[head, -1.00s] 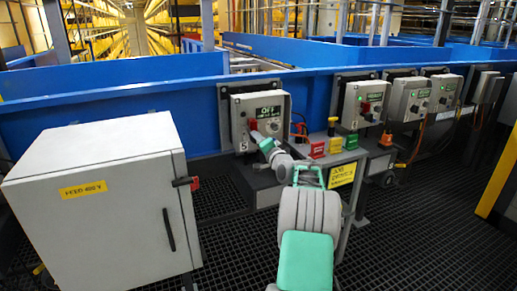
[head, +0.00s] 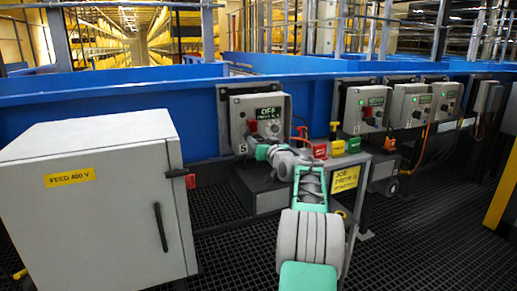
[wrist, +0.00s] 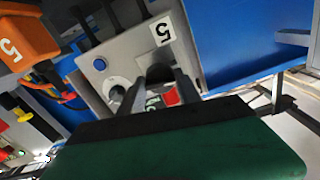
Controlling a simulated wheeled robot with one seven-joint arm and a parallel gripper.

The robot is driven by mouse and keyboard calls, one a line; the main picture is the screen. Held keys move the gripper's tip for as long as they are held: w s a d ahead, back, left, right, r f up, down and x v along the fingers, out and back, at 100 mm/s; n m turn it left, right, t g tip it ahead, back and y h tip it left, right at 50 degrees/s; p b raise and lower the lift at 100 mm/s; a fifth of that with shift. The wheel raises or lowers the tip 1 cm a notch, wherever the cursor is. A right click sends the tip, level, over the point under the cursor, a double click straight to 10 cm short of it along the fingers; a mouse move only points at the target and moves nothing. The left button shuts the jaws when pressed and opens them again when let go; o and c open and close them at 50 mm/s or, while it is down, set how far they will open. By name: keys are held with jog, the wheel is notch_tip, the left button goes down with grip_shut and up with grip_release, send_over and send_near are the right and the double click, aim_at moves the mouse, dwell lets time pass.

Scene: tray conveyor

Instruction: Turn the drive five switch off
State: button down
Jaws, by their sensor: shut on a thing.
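The drive five switch box (head: 239,112) is a grey box on the blue conveyor side. It bears a dark sign reading OFF (head: 268,113) and a number 5 low on its left. A red part (head: 252,126) of the switch shows left of the sign, and it also shows in the wrist view (wrist: 172,97). My gripper (head: 261,152) is at the lower front of the box. In the wrist view my gripper's two grey fingers (wrist: 157,92) straddle the dark switch part (wrist: 157,72) and are shut on it. The fingers partly hide the handle and the sign.
A large grey cabinet (head: 105,215) labelled FEED 400 V stands at left. A small stand with a yellow sign (head: 345,179) and red, yellow and green blocks is right of my arm. Similar switch boxes (head: 365,110) line the conveyor farther right. Dark grating is open at lower right.

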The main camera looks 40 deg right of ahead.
jog(key=shift+n+b, duration=0.55)
jog(key=shift+n, duration=0.55)
jog(key=shift+r, duration=0.1)
jog(key=c, duration=0.9)
grip_release()
jog(key=shift+o, duration=0.2)
jog(key=p+v, duration=0.1)
jog(key=v, duration=0.6)
jog(key=shift+s, duration=0.4)
jog(key=shift+a, duration=0.15)
